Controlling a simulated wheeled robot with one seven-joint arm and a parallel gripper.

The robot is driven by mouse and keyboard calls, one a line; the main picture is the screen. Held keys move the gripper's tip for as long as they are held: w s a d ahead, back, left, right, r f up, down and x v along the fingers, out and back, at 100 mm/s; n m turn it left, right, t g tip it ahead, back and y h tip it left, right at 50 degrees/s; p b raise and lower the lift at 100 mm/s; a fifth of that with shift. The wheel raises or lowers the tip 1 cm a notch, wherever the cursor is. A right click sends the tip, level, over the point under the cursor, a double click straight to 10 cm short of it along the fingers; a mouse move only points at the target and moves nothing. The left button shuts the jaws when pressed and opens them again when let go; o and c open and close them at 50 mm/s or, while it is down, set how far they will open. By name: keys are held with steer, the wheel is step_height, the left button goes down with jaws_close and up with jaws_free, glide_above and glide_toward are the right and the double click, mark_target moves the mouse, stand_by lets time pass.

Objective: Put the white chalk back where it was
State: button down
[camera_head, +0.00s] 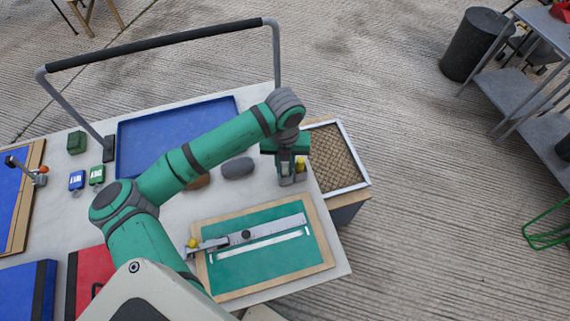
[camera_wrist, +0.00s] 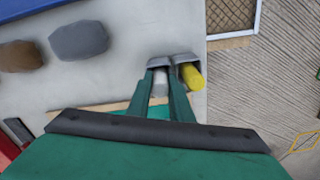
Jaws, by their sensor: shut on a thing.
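My gripper (camera_head: 287,174) is over the right end of the table. In the wrist view, my gripper (camera_wrist: 160,77) is shut on the white chalk (camera_wrist: 160,84), a pale stub between its two green fingers. In the head view I cannot make out the white chalk behind the fingers. A small grey holder (camera_wrist: 172,58) is at the fingertips. A yellow chalk (camera_wrist: 191,76) is in its right part, just right of my gripper; it also shows in the head view (camera_head: 301,164). I cannot tell whether the white chalk is seated in the holder's left part or only above it.
A green board with a wooden frame (camera_head: 328,259) and a metal ruler lie in front. A grey oval (camera_head: 238,168) and a brown one (camera_head: 197,182) lie to the left. A blue tray (camera_head: 135,134) is behind, and a mesh-topped box (camera_head: 335,150) adjoins the right table edge.

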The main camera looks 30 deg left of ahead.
steer(key=shift+w+f, duration=0.1)
steer(key=shift+f, duration=0.05)
steer(key=c, duration=1.9)
jaws_free()
steer(key=shift+o, duration=0.2)
step_height(320, 180, up, 12)
steer(key=shift+r, duration=0.2)
